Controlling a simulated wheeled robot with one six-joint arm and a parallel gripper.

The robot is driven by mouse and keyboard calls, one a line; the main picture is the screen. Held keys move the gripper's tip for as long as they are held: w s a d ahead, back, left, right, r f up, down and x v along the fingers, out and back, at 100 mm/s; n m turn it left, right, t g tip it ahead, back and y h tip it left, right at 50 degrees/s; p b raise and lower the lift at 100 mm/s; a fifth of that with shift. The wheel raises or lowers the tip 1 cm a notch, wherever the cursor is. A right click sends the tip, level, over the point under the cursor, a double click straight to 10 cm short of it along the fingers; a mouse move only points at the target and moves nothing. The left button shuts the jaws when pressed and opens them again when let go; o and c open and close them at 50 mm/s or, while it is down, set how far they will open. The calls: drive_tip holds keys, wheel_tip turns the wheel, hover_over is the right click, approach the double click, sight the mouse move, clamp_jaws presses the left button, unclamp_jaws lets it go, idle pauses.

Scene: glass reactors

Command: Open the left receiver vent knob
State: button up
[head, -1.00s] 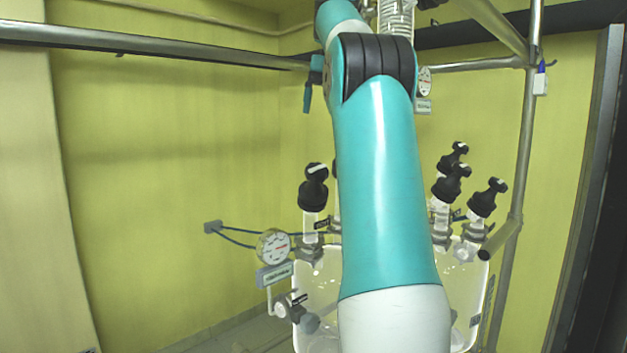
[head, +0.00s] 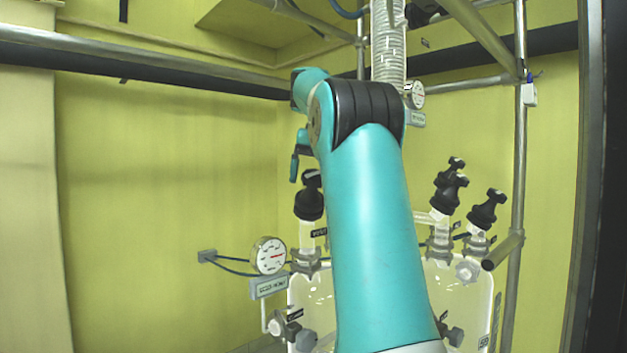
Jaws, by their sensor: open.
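A black-capped knob (head: 309,196) stands upright on the left glass neck of the clear vessel (head: 318,290). Smaller knobs (head: 292,331) sit low at the vessel's left side, below a round gauge (head: 269,255). I cannot tell which of these is the left receiver vent knob. My teal arm crosses the middle of the head view and hides the vessel's centre. The end of my arm with my gripper (head: 295,168) shows small and partly hidden, just above the left black knob in the picture. It is open and holds nothing that I can see.
Several black knobs (head: 487,209) stand on the right of the vessel. A steel rail (head: 130,50) crosses the upper left, and a steel post (head: 519,150) stands at the right. A coiled glass column (head: 388,45) rises behind my arm.

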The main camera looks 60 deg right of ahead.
drive_tip(key=c, duration=0.9)
drive_tip(key=shift+r+p, duration=0.15)
drive_tip(key=shift+p, duration=0.25)
drive_tip(key=n+p, duration=0.1)
drive_tip(key=p, duration=0.1)
drive_tip(key=shift+r+n+g+h+p, duration=0.2)
drive_tip(key=shift+n+g+h+p, duration=0.1)
drive_tip(key=shift+n+g, duration=0.1)
drive_tip(key=shift+f+n+g+h+p, duration=0.2)
drive_tip(key=shift+n+g+h+p, duration=0.2)
drive_tip(key=shift+n+p, duration=0.65)
drive_tip(key=shift+p, duration=0.3)
drive_tip(key=shift+w, duration=0.15)
drive_tip(key=shift+f+n+p, duration=0.1)
drive_tip(key=shift+n+p, duration=0.25)
drive_tip(key=shift+p, duration=0.05)
drive_tip(key=shift+n+g+h+p, duration=0.3)
drive_tip(key=shift+n+g+p, duration=0.1)
drive_tip(key=shift+n+p, duration=0.1)
